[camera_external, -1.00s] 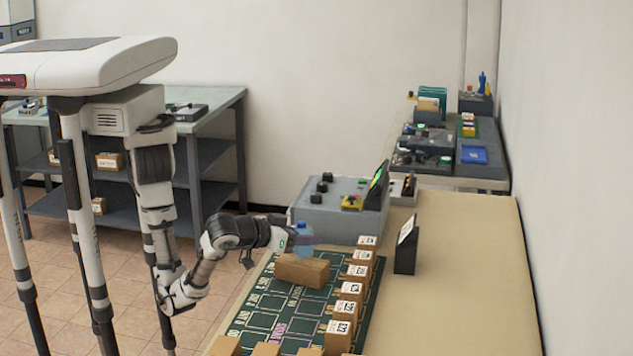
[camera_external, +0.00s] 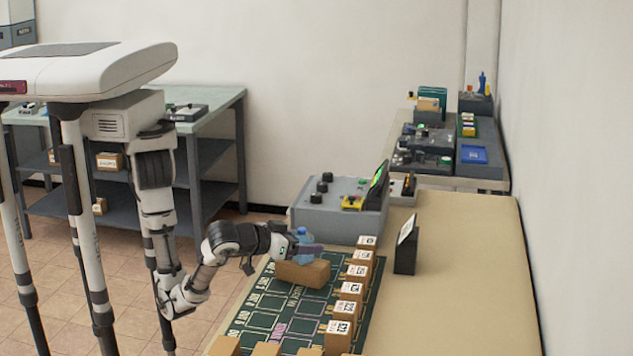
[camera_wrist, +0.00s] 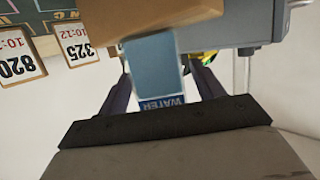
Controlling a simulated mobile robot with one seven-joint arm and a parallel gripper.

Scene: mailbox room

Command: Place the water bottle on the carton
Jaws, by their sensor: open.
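The water bottle (camera_external: 304,236) is translucent blue and looks upright at the carton (camera_external: 303,274), a brown cardboard box on the green board. In the wrist view the bottle (camera_wrist: 158,75) shows its WATER label upside down, and its far end meets the carton (camera_wrist: 165,20). It appears to stand on the carton's top, though the contact is partly hidden. My gripper (camera_external: 300,249) is around the bottle, just above the carton. In the wrist view my gripper (camera_wrist: 163,85) has its fingers open, one on each side of the bottle.
A row of small numbered boxes (camera_external: 350,292) lines the board's right side. A grey control box (camera_external: 335,212) stands just behind the carton. A dark sign (camera_external: 406,247) stands to the right. The beige tabletop (camera_external: 460,290) at the right is clear.

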